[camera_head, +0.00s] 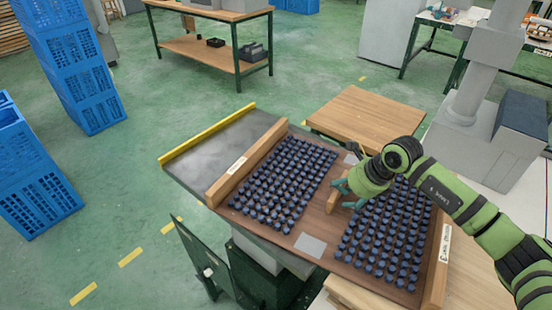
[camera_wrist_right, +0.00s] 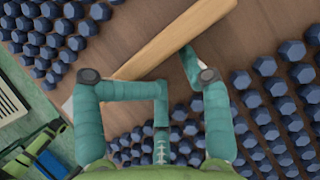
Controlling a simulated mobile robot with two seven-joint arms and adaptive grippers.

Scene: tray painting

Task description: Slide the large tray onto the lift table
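The large tray (camera_head: 312,222) is a brown board with two fields of blue studs and wooden rails at its left and right ends. Its left part overlaps the grey lift table (camera_head: 215,148), which has a yellow far-left edge and bare metal left of the tray. My right gripper (camera_head: 346,194) is low over the tray's middle at a wooden handle bar (camera_head: 333,198). In the right wrist view the bar (camera_wrist_right: 180,40) runs diagonally just beyond the spread fingers (camera_wrist_right: 172,95). The fingers look open; contact with the bar is unclear. My left gripper is out of view.
A wooden top (camera_head: 368,118) stands behind the tray. Another wooden surface (camera_head: 475,285) lies at the tray's right end. Blue crates (camera_head: 75,65) are stacked at left. A workbench (camera_head: 215,50) stands at the back.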

